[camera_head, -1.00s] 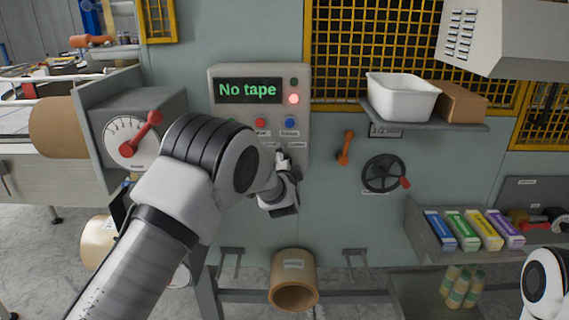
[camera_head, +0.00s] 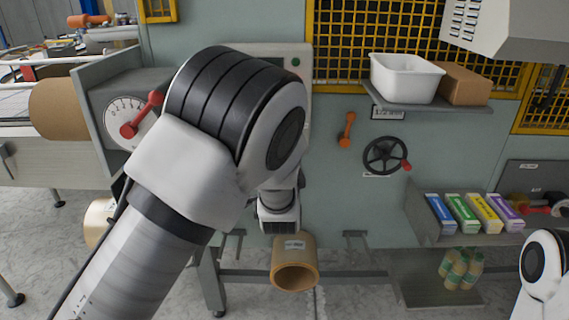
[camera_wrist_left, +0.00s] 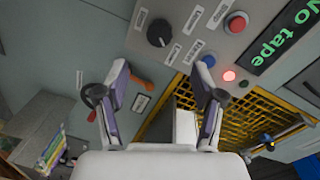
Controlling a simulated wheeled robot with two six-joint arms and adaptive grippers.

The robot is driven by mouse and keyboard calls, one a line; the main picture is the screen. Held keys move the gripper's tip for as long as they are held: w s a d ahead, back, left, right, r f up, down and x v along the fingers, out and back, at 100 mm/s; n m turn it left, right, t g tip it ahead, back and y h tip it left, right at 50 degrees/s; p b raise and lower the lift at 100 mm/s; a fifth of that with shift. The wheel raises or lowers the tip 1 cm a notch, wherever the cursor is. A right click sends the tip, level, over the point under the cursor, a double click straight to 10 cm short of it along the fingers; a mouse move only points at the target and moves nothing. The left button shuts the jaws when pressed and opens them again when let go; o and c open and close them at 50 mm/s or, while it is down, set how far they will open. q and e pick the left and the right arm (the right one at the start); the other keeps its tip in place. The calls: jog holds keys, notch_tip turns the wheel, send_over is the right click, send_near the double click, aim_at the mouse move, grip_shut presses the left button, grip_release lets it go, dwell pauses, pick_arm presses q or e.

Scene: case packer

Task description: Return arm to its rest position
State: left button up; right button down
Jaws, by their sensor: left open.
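My left arm (camera_head: 190,165) rises from the lower left and bends in front of the control panel (camera_head: 302,95), hiding nearly all of it. Its wrist (camera_head: 279,205) hangs behind the elbow, and the fingers do not show clearly there. In the left wrist view, my left gripper (camera_wrist_left: 165,88) is open with nothing between its two fingers. The panel (camera_wrist_left: 190,55) is beyond it, with a "No tape" display (camera_wrist_left: 285,35), a lit red lamp (camera_wrist_left: 229,75) and a black knob (camera_wrist_left: 159,32). Part of my right arm (camera_head: 545,270) shows at the lower right; its gripper is out of view.
A brown cardboard roll (camera_head: 295,275) is below the wrist. A shelf (camera_head: 430,108) holds a white bin (camera_head: 405,75) and a brown box (camera_head: 464,84). An orange lever (camera_head: 346,130) and a black handwheel (camera_head: 385,155) are right of the arm. Several coloured boxes stand in a tray (camera_head: 418,215).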

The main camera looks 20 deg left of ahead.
pick_arm(q)
jog(key=s+a+f+g, duration=0.2)
jog(key=s+f, duration=0.3)
jog(key=f, duration=0.5)
jog(key=s+a+f+g, duration=0.3)
jog(key=s+f, duration=0.1)
jog(key=f, duration=0.5)
jog(key=s+a+f+g, duration=0.2)
jog(key=s+f, duration=0.3)
jog(key=f, duration=0.5)
jog(key=s+f+n+g+h, duration=0.3)
jog(key=s+f, duration=0.5)
jog(key=s, duration=0.6)
jog(key=s+d+f+n+g+h, duration=0.1)
jog(key=s+n+g, duration=0.5)
jog(key=s, duration=1)
jog(key=shift+s+d+f+n, duration=0.2)
jog(key=shift+d+n, duration=0.5)
jog(key=shift+n, duration=0.3)
